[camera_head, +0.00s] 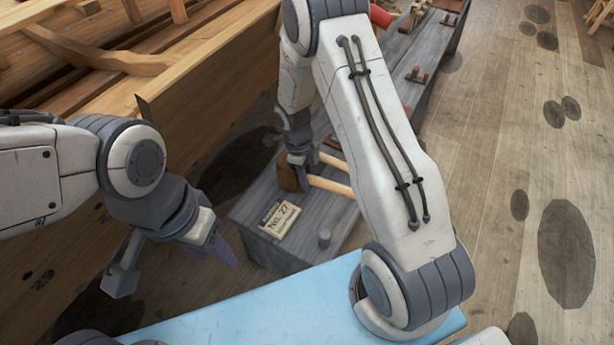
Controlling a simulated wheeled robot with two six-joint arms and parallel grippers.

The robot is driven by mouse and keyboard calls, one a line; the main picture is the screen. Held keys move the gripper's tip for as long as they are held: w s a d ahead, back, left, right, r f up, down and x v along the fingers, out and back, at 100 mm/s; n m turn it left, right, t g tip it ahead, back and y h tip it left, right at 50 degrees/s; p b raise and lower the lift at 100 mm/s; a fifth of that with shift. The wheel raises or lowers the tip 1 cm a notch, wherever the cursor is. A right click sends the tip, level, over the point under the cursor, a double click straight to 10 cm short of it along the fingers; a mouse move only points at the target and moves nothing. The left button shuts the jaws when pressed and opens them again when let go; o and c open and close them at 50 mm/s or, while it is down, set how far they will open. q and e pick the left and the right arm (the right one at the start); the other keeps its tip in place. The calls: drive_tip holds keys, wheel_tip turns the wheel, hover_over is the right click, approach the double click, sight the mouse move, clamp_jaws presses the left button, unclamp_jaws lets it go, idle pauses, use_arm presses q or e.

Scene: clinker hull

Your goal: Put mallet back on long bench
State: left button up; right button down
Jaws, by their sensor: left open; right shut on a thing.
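The long bench (262,209) is grey wood and runs from the middle of the view to the top right. A mallet with a brown head (289,179) and a pale handle (331,186) is at its near end. My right gripper (299,178) points down and is shut on the mallet at its head. I cannot tell whether the mallet touches the bench top. My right arm hides part of the bench and the handle's far end. My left gripper (218,251) is open and empty, left of the bench's near end.
Another pale wooden bar (333,161) lies just behind the mallet. The wooden hull (200,85) fills the left. A light blue surface (270,308) is in front. Open floor lies right.

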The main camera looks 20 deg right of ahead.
drive_tip(key=shift+f+b, duration=0.45)
drive_tip(key=c, duration=0.6)
unclamp_jaws()
wheel_tip(320, 180, up, 8)
drive_tip(key=p, duration=0.5)
drive_tip(key=shift+p, duration=0.4)
drive_tip(key=shift+s, duration=0.1)
